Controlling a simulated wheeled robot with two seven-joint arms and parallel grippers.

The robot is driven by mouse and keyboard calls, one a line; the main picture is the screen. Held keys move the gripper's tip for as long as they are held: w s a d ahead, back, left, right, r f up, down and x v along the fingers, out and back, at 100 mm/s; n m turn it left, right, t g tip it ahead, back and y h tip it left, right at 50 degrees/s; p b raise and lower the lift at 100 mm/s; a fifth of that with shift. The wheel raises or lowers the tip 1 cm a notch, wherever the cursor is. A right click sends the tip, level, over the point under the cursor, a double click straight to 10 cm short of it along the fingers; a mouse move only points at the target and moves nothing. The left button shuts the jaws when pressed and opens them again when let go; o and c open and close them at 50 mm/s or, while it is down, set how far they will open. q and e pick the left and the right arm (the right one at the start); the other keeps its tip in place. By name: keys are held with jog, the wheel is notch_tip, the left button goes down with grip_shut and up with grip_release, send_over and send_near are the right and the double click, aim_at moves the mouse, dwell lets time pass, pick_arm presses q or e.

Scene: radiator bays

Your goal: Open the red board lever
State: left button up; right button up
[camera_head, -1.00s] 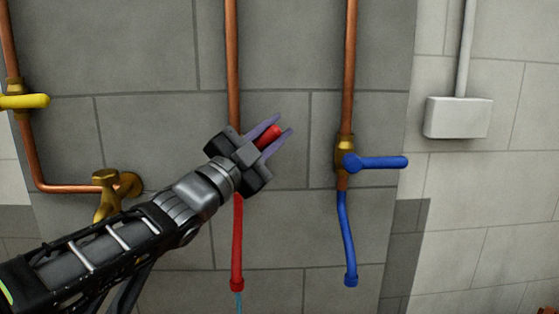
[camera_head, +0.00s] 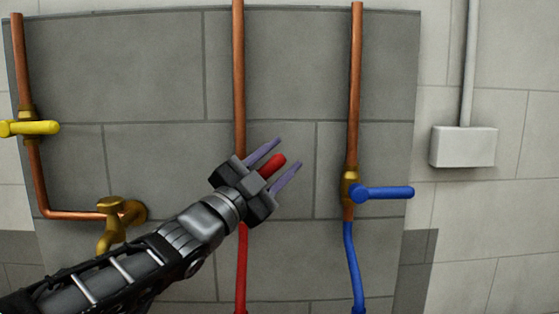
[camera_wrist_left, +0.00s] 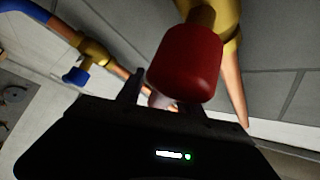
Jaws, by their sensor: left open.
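The red lever (camera_head: 272,166) sits on the middle copper pipe on the grey board, its visible part angled up and to the right. My left gripper (camera_head: 290,152) is open, with one finger on each side of the lever in the head view. A gap shows between the lever and each finger. The gripper body hides the lever's base and the valve. In the left wrist view, the red lever (camera_wrist_left: 187,63) looms large in front of the dark gripper body, and one finger shows to its left. My right gripper is not in view.
A blue lever (camera_head: 385,192) points right on the right-hand pipe. A yellow lever (camera_head: 28,128) and a brass tap (camera_head: 122,212) are on the left. A red hose (camera_head: 241,270) hangs below my gripper. A white box (camera_head: 463,147) is on the wall at right.

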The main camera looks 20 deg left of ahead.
aim_at(263, 174)
pick_arm(q)
jog(key=v, duration=0.6)
jog(key=shift+s+a+b, duration=0.15)
jog(key=shift+s+b, duration=0.15)
jog(key=shift+s, duration=0.05)
jog(key=shift+s+a+f, duration=0.1)
jog(key=shift+s+f, duration=0.2)
jog(key=shift+s, duration=0.2)
